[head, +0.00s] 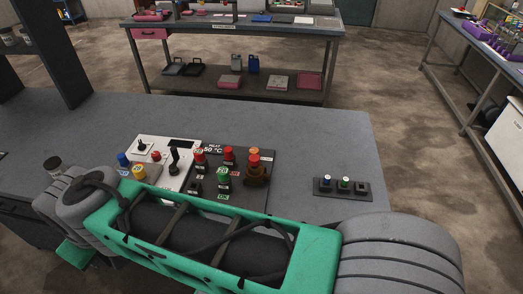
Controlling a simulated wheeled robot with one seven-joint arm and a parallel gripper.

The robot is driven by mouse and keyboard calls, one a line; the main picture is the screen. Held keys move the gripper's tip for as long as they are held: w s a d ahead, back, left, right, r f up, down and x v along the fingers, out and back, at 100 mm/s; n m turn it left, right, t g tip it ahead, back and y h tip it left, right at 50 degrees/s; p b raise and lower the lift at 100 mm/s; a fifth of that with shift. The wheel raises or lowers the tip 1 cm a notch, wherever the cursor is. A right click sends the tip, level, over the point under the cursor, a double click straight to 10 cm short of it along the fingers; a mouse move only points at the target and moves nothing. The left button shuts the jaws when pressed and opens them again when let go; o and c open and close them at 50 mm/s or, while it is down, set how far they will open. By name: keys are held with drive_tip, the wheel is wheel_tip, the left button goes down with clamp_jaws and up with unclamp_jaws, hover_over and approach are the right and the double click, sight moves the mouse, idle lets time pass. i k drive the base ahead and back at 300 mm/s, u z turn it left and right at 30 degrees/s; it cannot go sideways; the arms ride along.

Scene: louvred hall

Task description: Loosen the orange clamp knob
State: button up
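An orange knob (254,152), which looks like the clamp knob, stands at the right side of the dark control panel (258,207) on the grey bench. It sits on top of a dark brown body with a reddish part just below the knob. Whether it is tight or loose cannot be told. My green and grey arm crosses the foreground in front of the panel and covers its near edge. My gripper is not visible, so its place relative to the knob cannot be told.
Red knobs (228,152) and a green knob (223,174) crowd the panel left of the orange knob. A white panel (150,148) with a black lever adjoins it. A small switch box (343,188) lies to the right. The bench (310,130) is bare behind.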

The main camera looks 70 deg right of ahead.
sight(253, 150)
drive_tip(key=z, duration=0.05)
drive_tip(key=i, duration=0.4)
drive_tip(key=z, duration=0.9)
